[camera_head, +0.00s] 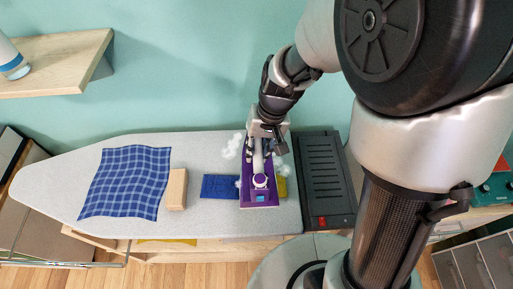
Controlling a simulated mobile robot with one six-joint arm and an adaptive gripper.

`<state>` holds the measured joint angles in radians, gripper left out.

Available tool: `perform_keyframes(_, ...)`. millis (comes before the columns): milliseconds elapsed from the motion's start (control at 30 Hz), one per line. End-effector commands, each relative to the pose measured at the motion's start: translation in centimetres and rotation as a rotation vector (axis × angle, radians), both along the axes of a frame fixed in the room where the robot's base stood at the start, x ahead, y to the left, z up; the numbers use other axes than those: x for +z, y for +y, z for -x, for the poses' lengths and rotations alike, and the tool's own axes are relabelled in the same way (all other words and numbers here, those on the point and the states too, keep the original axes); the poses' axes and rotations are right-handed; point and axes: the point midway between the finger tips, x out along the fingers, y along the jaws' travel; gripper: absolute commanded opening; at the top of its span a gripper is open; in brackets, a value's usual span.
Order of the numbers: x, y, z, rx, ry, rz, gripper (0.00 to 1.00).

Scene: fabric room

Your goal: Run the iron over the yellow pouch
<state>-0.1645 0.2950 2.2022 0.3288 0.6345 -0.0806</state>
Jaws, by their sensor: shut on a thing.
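The purple and white iron (260,197) is on or just above the right part of the ironing board (120,218); I cannot tell if it touches. My gripper (266,145) is shut on the iron, near its far end. A yellow patch, which looks like the yellow pouch (281,188), shows at the iron's right edge. The iron hides most of it. A blue folded piece (219,187) lies just left of the iron. White steam puffs (232,146) show around the iron.
A blue checked cloth (127,181) lies on the board's left half, beside a light wooden block (176,189). A black iron rest (327,180) with a red switch stands right of the iron. A wall shelf (60,65) juts out at upper left. Bare board surrounds the cloth.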

Motion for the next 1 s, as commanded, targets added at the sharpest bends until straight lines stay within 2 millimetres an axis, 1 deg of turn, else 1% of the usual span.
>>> perform_keyframes(167, -0.6, 0.0, -0.1, -0.004, -0.004, -0.001, 0.0)
perform_keyframes(500, -3.3, 0.0, -0.1, -0.003, -0.003, -0.001, 0.0)
perform_keyframes(600, -3.8, 0.0, -0.1, -0.003, -0.003, -0.001, 0.0)
perform_keyframes(1000, -3.9, 0.0, -0.2, -0.003, -0.004, -0.001, 0.0)
